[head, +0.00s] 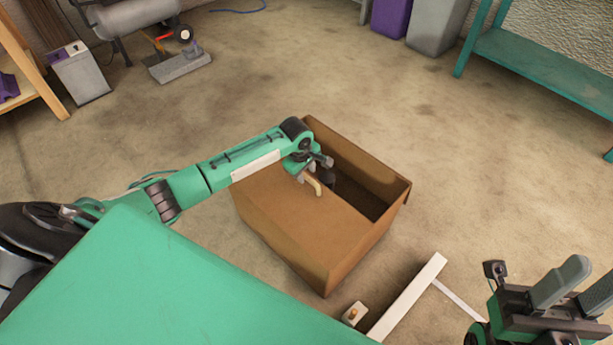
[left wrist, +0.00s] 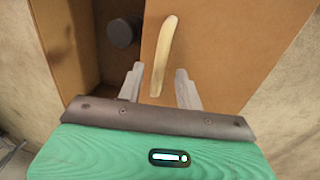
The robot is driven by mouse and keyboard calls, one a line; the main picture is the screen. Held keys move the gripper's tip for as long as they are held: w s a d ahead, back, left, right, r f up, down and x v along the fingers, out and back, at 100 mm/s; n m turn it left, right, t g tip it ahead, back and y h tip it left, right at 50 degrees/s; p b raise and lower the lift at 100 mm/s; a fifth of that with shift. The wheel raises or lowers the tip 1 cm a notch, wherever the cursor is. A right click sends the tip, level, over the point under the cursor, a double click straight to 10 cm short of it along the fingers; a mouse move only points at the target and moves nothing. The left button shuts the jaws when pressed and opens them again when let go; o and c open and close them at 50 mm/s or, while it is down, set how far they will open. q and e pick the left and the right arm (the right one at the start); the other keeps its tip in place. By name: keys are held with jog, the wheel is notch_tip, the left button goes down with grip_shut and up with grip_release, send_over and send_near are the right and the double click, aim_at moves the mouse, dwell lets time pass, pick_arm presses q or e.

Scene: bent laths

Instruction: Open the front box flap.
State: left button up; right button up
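A brown cardboard box (head: 318,232) stands on the floor in the middle of the head view. Its near flap (head: 275,210) lies flat over the near-left part of the opening; the far-right part is uncovered. The flap also shows in the left wrist view (left wrist: 225,60). A pale, curved wooden strip (left wrist: 165,55) is at the flap's edge; I cannot tell if it is fixed there. My left gripper (head: 310,172) is above the flap's edge, its fingers open on either side of the strip's near end. My right gripper (head: 578,290) is open and empty at the lower right, away from the box.
A dark round thing (left wrist: 122,32) shows inside the box. White pieces (head: 408,297) and a small pale block (head: 353,314) lie on the floor near the box. A teal bench (head: 540,72), bins (head: 435,25) and a tank (head: 125,15) stand farther back.

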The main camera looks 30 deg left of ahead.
pick_arm(q)
jog(key=shift+w+f, duration=0.2)
jog(key=shift+f, duration=0.6)
grip_shut()
jog(key=shift+s+r, duration=0.1)
jog(key=shift+r+p, duration=0.1)
jog(key=shift+p, duration=0.4)
